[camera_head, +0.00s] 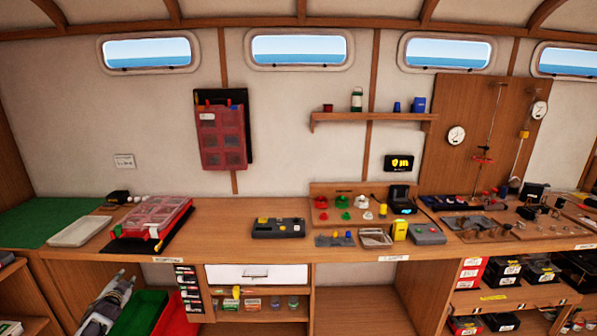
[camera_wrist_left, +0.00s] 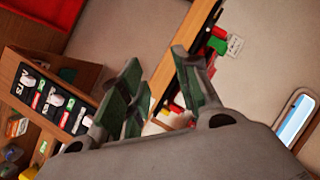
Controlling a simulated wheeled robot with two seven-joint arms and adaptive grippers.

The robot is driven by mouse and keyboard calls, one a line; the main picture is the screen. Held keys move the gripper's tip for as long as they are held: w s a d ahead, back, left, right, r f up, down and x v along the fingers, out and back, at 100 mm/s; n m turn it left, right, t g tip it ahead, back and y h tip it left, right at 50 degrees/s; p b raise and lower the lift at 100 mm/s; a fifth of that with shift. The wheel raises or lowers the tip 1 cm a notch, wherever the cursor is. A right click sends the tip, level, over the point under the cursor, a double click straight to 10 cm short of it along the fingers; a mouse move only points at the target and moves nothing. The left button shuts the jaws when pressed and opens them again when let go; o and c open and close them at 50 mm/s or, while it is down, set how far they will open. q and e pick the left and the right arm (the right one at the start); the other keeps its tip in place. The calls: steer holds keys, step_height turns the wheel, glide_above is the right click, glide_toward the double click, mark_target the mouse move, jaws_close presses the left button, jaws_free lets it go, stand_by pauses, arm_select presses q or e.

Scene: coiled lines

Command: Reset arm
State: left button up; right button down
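My left gripper (camera_head: 122,280) shows at the lower left of the head view, in front of the bench and beside a green bin. In the left wrist view its two green-padded fingers (camera_wrist_left: 157,64) stand apart with nothing between them, so it is open and empty. My right gripper is in neither view.
A wooden bench (camera_head: 220,215) runs along the wall, with a red organiser case (camera_head: 152,217), a dark control box (camera_head: 278,228) and a pale tray (camera_head: 78,231) on it. Below are a green bin (camera_head: 146,312), a white drawer (camera_head: 256,273) and shelves with boxes.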

arm_select(q)
steer(key=s+d+f+n+g+h, duration=0.1)
steer(key=s+d+f+g, duration=0.1)
steer(key=s+d+f, duration=0.8)
steer(key=s+d+f+g+h, duration=0.25)
steer(key=s+f, duration=0.25)
steer(key=f, duration=1)
steer(key=s+d+f+n+g+h, duration=0.1)
steer(key=s+d+f+g, duration=0.1)
steer(key=s+d+f, duration=0.8)
steer(key=s+d+f+g+h, duration=0.1)
steer(key=s+d+f, duration=0.4)
steer(key=s, duration=0.7)
steer(key=s+d+f+g, duration=0.2)
steer(key=s+d+f, duration=0.4)
steer(key=s+d, duration=0.4)
steer(key=s+d+f+g+h, duration=0.1)
steer(key=s+d+f, duration=0.5)
steer(key=s, duration=0.8)
steer(key=shift+d+m+g+h, duration=0.4)
steer(key=shift+d+g, duration=0.15)
steer(key=shift+d, duration=0.7)
steer(key=shift+s, duration=0.1)
